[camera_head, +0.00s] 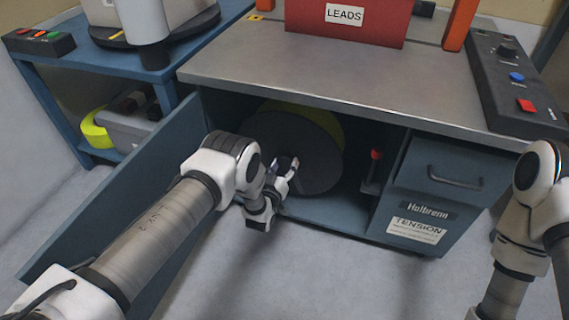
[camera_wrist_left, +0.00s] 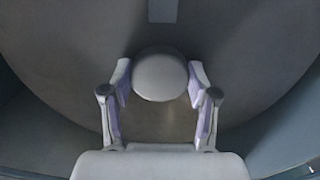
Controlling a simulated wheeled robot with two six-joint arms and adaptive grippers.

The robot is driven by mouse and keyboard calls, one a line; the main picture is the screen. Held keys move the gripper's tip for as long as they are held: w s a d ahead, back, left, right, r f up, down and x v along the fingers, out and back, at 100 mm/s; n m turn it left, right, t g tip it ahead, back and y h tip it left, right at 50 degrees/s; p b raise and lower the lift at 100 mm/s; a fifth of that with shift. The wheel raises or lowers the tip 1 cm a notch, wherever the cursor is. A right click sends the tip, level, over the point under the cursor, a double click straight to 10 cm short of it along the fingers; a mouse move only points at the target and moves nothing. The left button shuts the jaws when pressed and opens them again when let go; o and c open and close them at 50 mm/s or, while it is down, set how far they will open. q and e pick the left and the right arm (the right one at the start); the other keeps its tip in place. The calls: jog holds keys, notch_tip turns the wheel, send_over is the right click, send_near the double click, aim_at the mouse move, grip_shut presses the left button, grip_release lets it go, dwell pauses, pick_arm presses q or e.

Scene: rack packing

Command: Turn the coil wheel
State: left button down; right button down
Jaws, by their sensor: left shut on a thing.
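The coil wheel (camera_head: 318,152) is a large dark grey disc with a yellow-green rim behind it, inside the open cabinet. It also fills most of the left wrist view (camera_wrist_left: 245,60). A pale round knob (camera_wrist_left: 160,75) stands out from its face. My left gripper (camera_head: 290,172) reaches into the cabinet in front of the wheel. In the left wrist view its two fingers (camera_wrist_left: 160,90) are closed on the knob, one on each side. My right arm shows at the right edge of the head view, and its gripper is out of the picture.
The open cabinet door (camera_head: 120,185) stands left, beneath my left arm. A lever with a red tip (camera_head: 374,165) is inside the cabinet, right of the wheel. A drawer (camera_head: 450,170) is at the right. A red LEADS box (camera_head: 345,30) stands on the worktop (camera_head: 300,65). The floor in front is clear.

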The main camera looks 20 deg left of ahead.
pick_arm(q)
jog(key=n+p, duration=0.1)
jog(key=n, duration=0.2)
jog(key=shift+r+n, duration=0.15)
jog(key=shift+n, duration=0.25)
jog(key=n, duration=0.3)
jog(key=shift+p, duration=0.4)
jog(key=n+p, duration=0.1)
jog(key=n, duration=0.5)
jog(key=shift+w+r+n, duration=0.1)
jog(key=shift+n, duration=0.2)
jog(key=shift+c, duration=1.5)
grip_release()
